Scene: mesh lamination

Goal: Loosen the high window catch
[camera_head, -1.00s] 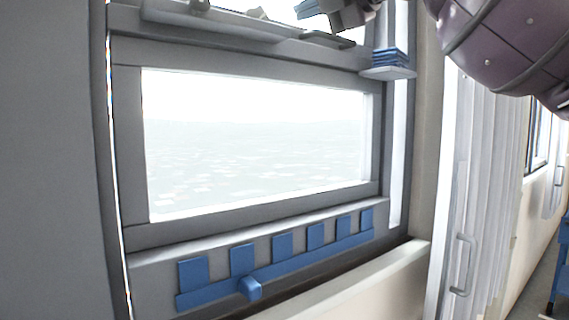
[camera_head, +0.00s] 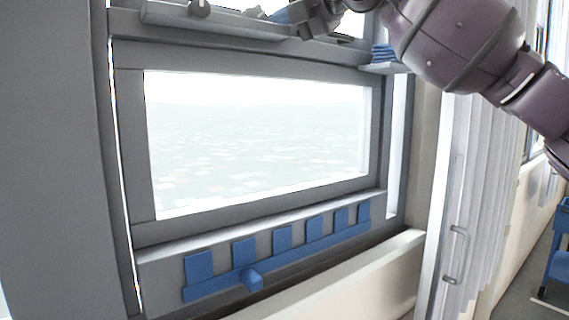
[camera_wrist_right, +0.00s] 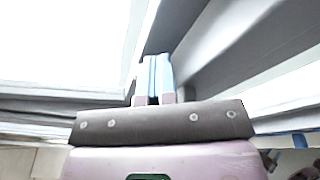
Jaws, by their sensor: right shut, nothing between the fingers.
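The window (camera_head: 250,78) has a wide grey frame and a bright pane. A small dark knob-like fitting (camera_head: 199,8) stands on the ledge at the top left of the head view; I cannot tell whether it is the catch. My right gripper (camera_head: 279,17) is at the top edge of the head view, right of that fitting and apart from it, over the upper crossbar. In the right wrist view its light blue fingers (camera_wrist_right: 156,76) are shut together beside a grey frame bar, with nothing between them. Contact with the frame is unclear. My left gripper is out of view.
A grey ledge (camera_head: 215,22) runs along the upper crossbar. A small shelf (camera_head: 388,68) with a blue stack (camera_head: 384,53) is at the upper right. A blue slotted rail (camera_head: 285,262) runs below the pane. A white door with a handle (camera_head: 456,254) stands right.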

